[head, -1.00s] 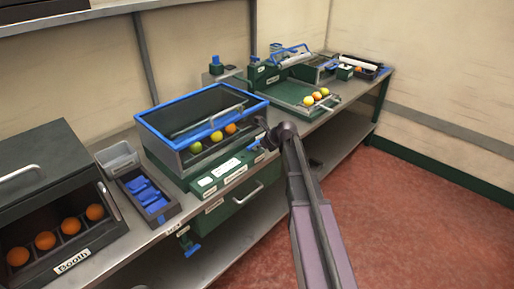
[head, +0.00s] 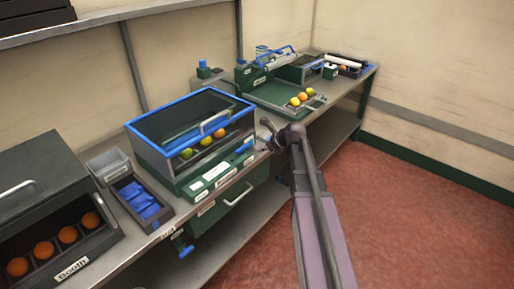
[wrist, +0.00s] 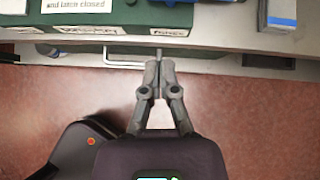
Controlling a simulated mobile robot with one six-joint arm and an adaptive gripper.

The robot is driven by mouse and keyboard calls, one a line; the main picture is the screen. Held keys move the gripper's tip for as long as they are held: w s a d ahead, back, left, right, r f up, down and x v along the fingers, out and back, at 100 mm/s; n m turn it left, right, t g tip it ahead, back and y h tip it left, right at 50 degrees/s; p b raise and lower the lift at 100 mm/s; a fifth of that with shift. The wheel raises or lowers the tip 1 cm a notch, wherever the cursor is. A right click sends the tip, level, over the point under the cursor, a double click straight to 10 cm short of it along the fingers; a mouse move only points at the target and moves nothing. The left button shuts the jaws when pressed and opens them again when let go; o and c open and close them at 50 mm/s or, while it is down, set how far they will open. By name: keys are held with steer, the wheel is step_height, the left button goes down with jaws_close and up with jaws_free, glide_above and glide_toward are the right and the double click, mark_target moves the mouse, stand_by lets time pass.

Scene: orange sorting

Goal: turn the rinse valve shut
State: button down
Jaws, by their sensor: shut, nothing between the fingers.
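A blue valve-like handle (head: 183,246) hangs below the front edge of the bench, beside a small label. Its label is too small to read, so I cannot tell if it is the rinse valve. My gripper (head: 265,137) is at the bench front, right of the blue-rimmed tank and well to the right of that handle. In the wrist view my gripper (wrist: 158,64) is shut and empty, its fingertips by the bench edge. The handle cannot be made out there.
The blue-rimmed tank (head: 137,140) has fruit behind its front. A booth (head: 25,205) with oranges and a tray (head: 168,212) of blue items are to the left. A drawer handle (head: 237,196) sticks out below the bench. The red floor in front is clear.

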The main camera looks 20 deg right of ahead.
steer(key=shift+p+v, duration=0.7)
steer(key=shift+v, duration=0.75)
steer(key=shift+s+a, duration=0.1)
steer(key=shift+a, duration=0.05)
steer(key=s+a+f+n+g+h, duration=0.2)
steer(key=s+a+n, duration=0.4)
steer(key=s+n, duration=0.4)
steer(key=s+a+f+n+g+h, duration=0.3)
steer(key=s+a+n+g, duration=0.2)
steer(key=s+n, duration=0.6)
steer(key=shift+s+a+f+n, duration=0.3)
steer(key=shift+a+n, duration=0.2)
steer(key=shift+n, duration=3.2)
steer(key=shift+w, duration=0.1)
